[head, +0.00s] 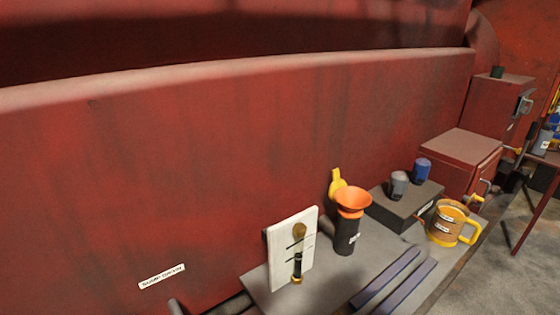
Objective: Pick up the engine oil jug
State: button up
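A brown and yellow jug (447,222) with a yellow handle on its right side stands upright on a grey bench (338,285). It has small pale labels that are too small to read. A black container (346,238) with an orange funnel-shaped top (353,202) stands upright to the left of the jug, and it also has a small label. A yellow part (337,184) shows behind the funnel shape. I cannot tell from the labels which one is the engine oil. My gripper is not in view.
A dark box (405,207) carries a grey canister (398,185) and a blue canister (422,170). A white board (291,252) stands at left. Purple-grey bars (393,284) lie in front. A red wall (200,170) rises behind. Floor (500,270) is clear at right.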

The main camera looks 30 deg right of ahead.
aim_at(449, 218)
jog(key=z, duration=1.4)
jog(key=i+z, duration=0.2)
jog(key=z, duration=0.2)
jog(key=i+j+z, duration=0.15)
jog(key=z, duration=0.3)
jog(key=i+j+z, duration=0.2)
jog(key=z, duration=0.2)
